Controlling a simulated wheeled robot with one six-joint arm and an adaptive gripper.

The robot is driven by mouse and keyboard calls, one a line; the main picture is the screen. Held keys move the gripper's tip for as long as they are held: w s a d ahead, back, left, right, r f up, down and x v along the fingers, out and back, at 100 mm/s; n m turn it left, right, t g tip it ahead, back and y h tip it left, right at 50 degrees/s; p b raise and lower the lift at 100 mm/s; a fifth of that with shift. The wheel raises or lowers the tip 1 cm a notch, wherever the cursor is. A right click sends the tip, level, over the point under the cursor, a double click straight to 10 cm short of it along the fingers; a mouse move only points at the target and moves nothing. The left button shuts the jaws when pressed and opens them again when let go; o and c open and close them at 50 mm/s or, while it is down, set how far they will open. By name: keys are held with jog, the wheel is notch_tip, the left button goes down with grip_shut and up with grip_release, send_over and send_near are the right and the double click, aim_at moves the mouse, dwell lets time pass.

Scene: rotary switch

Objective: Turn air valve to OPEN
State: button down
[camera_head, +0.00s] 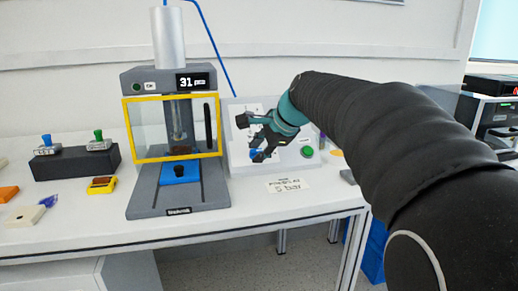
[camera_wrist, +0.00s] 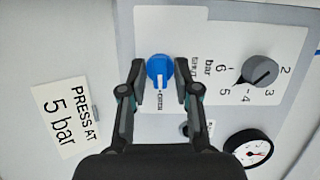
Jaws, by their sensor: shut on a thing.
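The air valve is a blue knob (camera_wrist: 158,68) on the light panel (camera_wrist: 215,30). My gripper (camera_wrist: 159,70) has one finger on each side of it and is shut on it. A white mark on the knob points down in the wrist view, toward small lettering that I cannot read for certain. In the head view, my gripper (camera_head: 250,139) is at the sloped panel right of the press, and a bit of the blue knob (camera_head: 254,154) shows by the lower finger.
A grey dial (camera_wrist: 260,71) marked in bar and a round gauge (camera_wrist: 249,148) lie right of the knob. A green button (camera_head: 307,152) is on the panel. The press (camera_head: 170,75) reads 31 and stands close left. A "PRESS AT 5 bar" label (camera_wrist: 66,117) lies in front.

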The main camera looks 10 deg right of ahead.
jog(key=shift+m, duration=0.4)
jog(key=c, duration=1.2)
grip_release()
jog(key=shift+o, duration=0.2)
jog(key=v, duration=1.2)
jog(key=shift+s+d+f, duration=0.1)
